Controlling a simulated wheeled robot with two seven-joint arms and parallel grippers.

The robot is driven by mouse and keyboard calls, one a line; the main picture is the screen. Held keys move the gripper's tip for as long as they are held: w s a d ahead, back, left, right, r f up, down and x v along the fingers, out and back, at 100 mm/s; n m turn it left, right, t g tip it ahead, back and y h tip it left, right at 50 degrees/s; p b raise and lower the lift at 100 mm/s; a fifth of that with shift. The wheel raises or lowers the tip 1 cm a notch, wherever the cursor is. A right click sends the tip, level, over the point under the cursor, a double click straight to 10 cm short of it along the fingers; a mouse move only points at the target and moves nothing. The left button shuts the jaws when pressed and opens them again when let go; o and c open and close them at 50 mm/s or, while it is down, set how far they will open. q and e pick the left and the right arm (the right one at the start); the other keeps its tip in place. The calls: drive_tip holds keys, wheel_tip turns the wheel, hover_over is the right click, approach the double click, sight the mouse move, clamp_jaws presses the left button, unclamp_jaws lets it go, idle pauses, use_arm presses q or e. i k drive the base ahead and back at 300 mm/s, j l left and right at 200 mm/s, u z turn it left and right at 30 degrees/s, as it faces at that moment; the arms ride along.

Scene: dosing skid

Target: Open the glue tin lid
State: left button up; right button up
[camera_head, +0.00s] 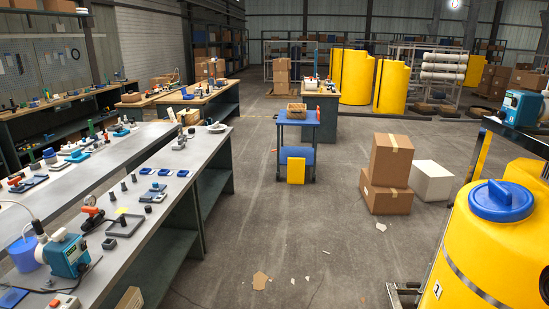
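I cannot make out a glue tin or its lid for certain in the head view. Many small items stand on the long grey workbench (150,222) at the left, and most are too small to name. Neither of my grippers is in view.
A blue pump (66,257) and a blue tub (25,253) stand on the near end of the bench. A yellow tank (500,250) with a blue cap (501,200) is at the right. Stacked cartons (389,173) and a blue cart (297,125) stand beyond open floor.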

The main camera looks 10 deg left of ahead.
sight(180, 142)
drive_tip(key=i+l+u, duration=0.1)
drive_tip(key=i, duration=1.6)
drive_tip(key=i+u, duration=0.25)
drive_tip(key=i, duration=0.6)
drive_tip(key=i+l+u, duration=0.1)
drive_tip(key=i+u, duration=0.15)
drive_tip(key=i, duration=0.65)
